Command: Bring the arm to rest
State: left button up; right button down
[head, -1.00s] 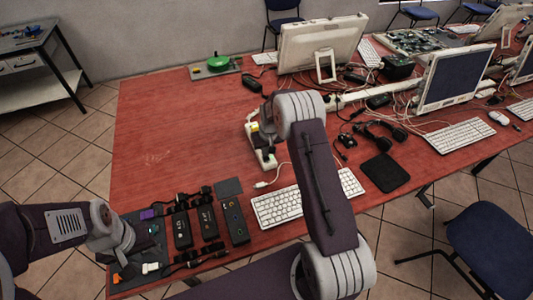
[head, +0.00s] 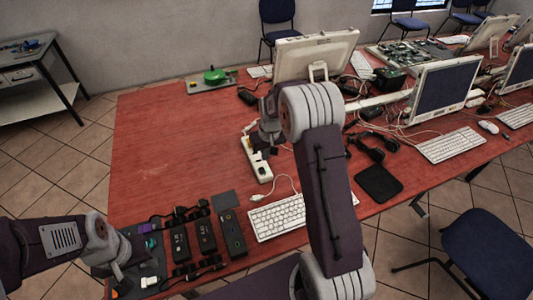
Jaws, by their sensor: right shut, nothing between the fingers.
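My right arm rises through the middle of the head view and bends down behind its own pale joint. Its gripper (head: 267,142) is small and partly hidden there, shut and empty, just above or beside the white power strip (head: 258,162). I cannot tell whether it touches the strip. My left arm comes in low at the left. Its gripper (head: 121,274) is over the dark mat at the table's front left corner, and its fingers are too unclear to read.
The red table (head: 160,130) has a wide bare area at left. Black boxes (head: 205,234) lie along the front edge, beside a white keyboard (head: 277,218). A monitor (head: 315,55), loose cables and a black pad (head: 378,184) lie around my right arm. A blue chair (head: 490,245) stands at right.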

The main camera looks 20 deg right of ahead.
jog(key=shift+s+r, duration=0.45)
jog(key=shift+r, duration=0.2)
jog(key=s+a+r+n, duration=0.1)
jog(key=s+a+r, duration=0.5)
jog(key=s+a, duration=0.1)
jog(key=s+f, duration=0.2)
jog(key=s, duration=0.5)
jog(key=s+a+f+g, duration=0.1)
jog(key=s+f, duration=0.2)
jog(key=s, duration=0.5)
jog(key=shift+m, duration=0.3)
